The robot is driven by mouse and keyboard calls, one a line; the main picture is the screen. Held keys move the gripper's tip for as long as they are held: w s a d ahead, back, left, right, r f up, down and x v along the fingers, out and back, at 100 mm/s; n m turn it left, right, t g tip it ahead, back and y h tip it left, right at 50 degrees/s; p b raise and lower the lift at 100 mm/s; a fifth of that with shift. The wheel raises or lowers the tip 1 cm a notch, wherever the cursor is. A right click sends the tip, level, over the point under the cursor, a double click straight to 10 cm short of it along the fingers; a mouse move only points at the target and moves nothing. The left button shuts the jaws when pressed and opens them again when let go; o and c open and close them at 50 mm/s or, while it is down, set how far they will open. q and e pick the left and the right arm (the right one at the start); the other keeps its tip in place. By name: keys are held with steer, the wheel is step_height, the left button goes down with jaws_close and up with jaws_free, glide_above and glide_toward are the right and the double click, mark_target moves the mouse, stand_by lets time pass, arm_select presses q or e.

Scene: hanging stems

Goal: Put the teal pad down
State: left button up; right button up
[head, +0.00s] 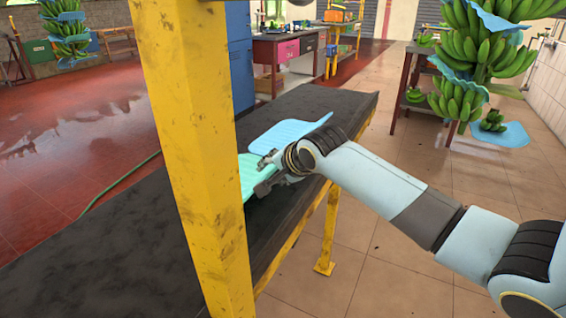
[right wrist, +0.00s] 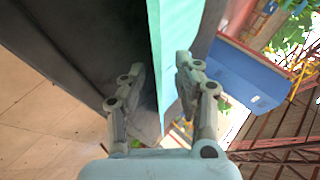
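The teal pad (head: 250,174) is at the black table (head: 310,108), partly hidden by the yellow post and by my right gripper (head: 265,168). I cannot tell whether all of it rests on the top. In the right wrist view the teal pad (right wrist: 176,40) shows nearly edge-on between the fingers of my right gripper (right wrist: 161,66). The fingers stand apart, with a gap between the left finger and the pad. The pad passes close to the right finger; contact is unclear. My left gripper is out of view.
A blue pad (head: 290,132) lies on the table just beyond the teal one. A yellow post (head: 195,150) stands in front of the table. Hanging banana stems with blue pads (head: 475,60) are at the right. The near-left tabletop is bare.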

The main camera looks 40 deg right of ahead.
steer(key=p+v, duration=0.1)
steer(key=v, duration=0.6)
steer(key=shift+s+r, duration=0.15)
steer(key=shift+a, duration=0.1)
